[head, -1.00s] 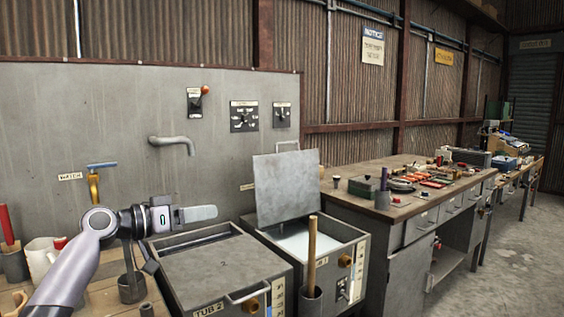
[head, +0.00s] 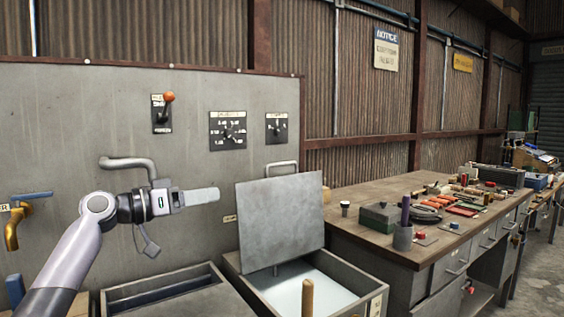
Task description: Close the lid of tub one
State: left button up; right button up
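Tub one (head: 365,284) is at the bottom centre, cut off by the frame's lower edge, with a pale surface inside. Its grey metal lid (head: 282,222) stands raised and steeply tilted at the back, with a bar handle (head: 283,165) at its top edge. My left gripper (head: 203,196) is left of the lid, at about its mid-height in the picture, with a small gap between the fingertips and the lid's left edge. The fingers show edge-on as one pale bar, so their opening is hidden. Nothing shows held. My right gripper is out of view.
Tub two (head: 202,300) sits left of tub one, mostly below the frame. A wooden handle (head: 307,298) rises in front of tub one. A curved spout (head: 128,163) and a yellow tap (head: 18,225) jut from the panel. A cluttered workbench (head: 355,212) stands to the right.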

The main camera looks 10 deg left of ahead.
aim_at(281, 220)
jog(key=i, duration=1.1)
